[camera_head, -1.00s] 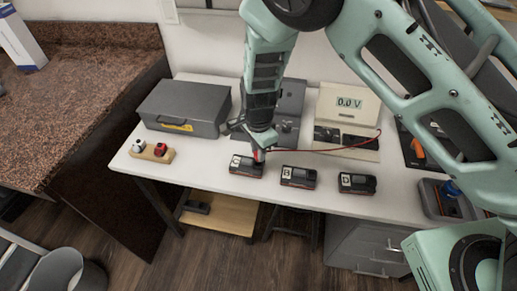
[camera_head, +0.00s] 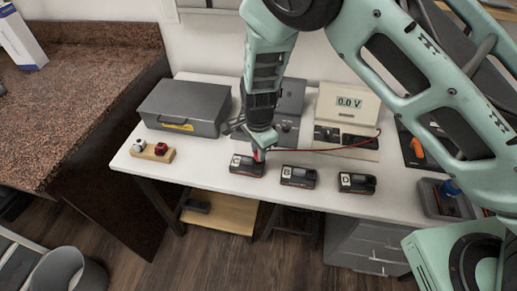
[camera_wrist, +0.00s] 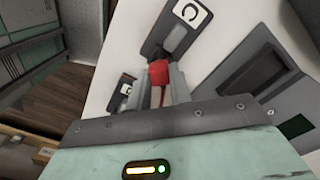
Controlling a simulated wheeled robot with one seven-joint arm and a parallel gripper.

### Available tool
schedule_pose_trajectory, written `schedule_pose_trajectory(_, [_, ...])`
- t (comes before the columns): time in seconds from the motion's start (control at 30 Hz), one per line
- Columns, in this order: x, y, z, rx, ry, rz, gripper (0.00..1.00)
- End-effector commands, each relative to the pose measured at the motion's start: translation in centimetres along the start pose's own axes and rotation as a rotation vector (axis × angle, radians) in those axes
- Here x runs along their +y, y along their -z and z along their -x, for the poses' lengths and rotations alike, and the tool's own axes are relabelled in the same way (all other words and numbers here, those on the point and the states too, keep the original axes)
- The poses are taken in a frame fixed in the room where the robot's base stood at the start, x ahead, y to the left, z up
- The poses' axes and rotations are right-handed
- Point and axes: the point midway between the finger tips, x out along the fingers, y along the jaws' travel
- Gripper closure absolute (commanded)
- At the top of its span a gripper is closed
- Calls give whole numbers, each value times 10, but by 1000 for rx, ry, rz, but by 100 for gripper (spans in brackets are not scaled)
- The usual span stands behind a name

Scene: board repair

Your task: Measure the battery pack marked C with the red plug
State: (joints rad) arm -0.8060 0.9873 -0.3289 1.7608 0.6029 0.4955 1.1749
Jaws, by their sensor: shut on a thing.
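The battery pack marked C (camera_head: 243,168) lies at the left of a row on the white table. It also shows at the top of the wrist view (camera_wrist: 188,18), its label readable. My gripper (camera_head: 259,153) points down over its right end, shut on the red plug (camera_wrist: 158,72). The plug is at the pack's dark end; I cannot tell whether it touches the contacts. A red cable (camera_head: 320,150) runs right from the plug to the meter (camera_head: 347,106), which reads 0.0 V.
Packs B (camera_head: 298,177) and D (camera_head: 356,183) lie to the right. A grey case (camera_head: 184,105) stands behind, and a wooden block (camera_head: 151,154) with a white and a red piece is at left. A grey bin (camera_head: 437,199) is at right. The table's front edge is close to the packs.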

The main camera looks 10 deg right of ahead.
Motion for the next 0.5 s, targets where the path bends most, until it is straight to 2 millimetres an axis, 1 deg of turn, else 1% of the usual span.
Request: schedule_pose_trajectory(0.5, [0, 0, -7, 0, -1, 0, 100])
